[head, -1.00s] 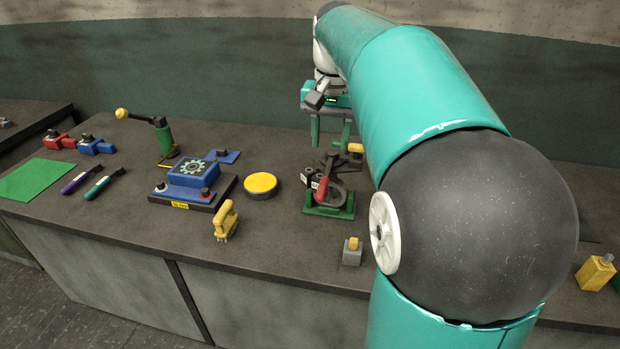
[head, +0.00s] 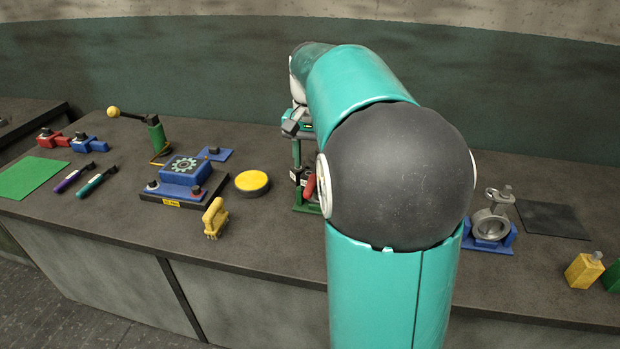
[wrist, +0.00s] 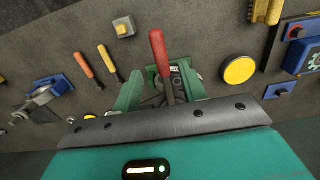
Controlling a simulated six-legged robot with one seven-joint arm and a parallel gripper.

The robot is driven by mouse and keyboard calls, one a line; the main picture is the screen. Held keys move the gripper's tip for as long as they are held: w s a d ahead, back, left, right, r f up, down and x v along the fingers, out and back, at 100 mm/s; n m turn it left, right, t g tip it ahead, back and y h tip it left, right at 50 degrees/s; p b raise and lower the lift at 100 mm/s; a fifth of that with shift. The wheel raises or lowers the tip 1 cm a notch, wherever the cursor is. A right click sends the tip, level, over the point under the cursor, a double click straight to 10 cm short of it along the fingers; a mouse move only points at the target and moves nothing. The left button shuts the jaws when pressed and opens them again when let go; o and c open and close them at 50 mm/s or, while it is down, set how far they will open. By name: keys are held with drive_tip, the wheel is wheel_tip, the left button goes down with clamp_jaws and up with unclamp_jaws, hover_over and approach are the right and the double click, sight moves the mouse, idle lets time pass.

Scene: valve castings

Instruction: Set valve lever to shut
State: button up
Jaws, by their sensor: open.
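The valve lever with a red grip (wrist: 157,48) stands out from its valve casting in the wrist view. In the head view the red grip (head: 310,187) shows above a green base (head: 303,208), and my arm hides much of the valve. My gripper (wrist: 167,70) is open, its two green fingers on either side of the lever's shaft in the picture. I cannot tell whether a finger touches the lever. In the head view my gripper (head: 300,152) is over the valve, partly behind my arm.
A yellow round disc (head: 252,182), a blue geared unit (head: 184,176) and a yellow-handled brush (head: 215,217) lie left of the valve. A green post with a yellow-knobbed lever (head: 155,135) stands farther left. A blue-based valve (head: 488,230) and a yellow bottle (head: 585,270) stand to the right.

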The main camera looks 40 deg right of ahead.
sight(310, 183)
wheel_tip(310, 183, down, 6)
drive_tip(key=shift+f, duration=0.1)
clamp_jaws()
